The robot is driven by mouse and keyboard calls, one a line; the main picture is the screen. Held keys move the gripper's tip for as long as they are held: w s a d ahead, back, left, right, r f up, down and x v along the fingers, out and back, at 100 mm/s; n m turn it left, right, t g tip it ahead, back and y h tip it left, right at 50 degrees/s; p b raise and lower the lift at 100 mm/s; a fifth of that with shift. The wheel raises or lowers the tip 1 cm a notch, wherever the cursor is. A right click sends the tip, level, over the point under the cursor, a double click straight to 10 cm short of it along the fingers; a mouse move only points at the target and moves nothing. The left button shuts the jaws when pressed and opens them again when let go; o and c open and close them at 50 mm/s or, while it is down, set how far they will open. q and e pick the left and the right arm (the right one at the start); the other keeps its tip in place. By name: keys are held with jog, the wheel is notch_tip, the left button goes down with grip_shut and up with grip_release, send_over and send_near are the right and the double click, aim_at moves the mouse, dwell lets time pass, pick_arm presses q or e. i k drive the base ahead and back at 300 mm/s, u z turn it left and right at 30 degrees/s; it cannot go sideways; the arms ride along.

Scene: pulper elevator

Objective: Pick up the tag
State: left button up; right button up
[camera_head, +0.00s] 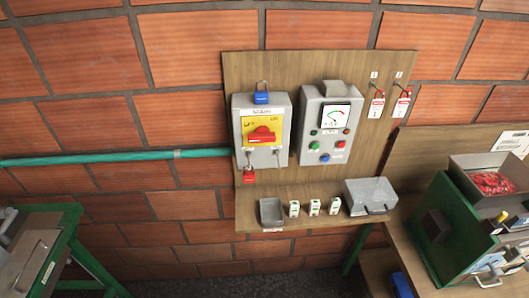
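Two red-and-white tags hang side by side from hooks at the upper right of the wooden board: the left tag (377,104) and the right tag (402,104). Small numbered labels sit above their hooks. Neither of my grippers is in view, and nothing is seen touching the tags.
An isolator box (262,130) with a red handle, a blue padlock (261,98) and a red padlock (249,175) is left of a control box (325,125). The shelf (270,222) holds a tray, small white-green pieces and a grey case (369,195). A green bench stands right.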

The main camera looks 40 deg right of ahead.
aim_at(376, 105)
jog(key=z, duration=2)
jog(key=k, duration=0.95)
jog(key=z, duration=1.45)
jog(key=i, duration=1.45)
jog(key=u, duration=0.7)
jog(key=i, duration=0.65)
jog(key=u, duration=0.65)
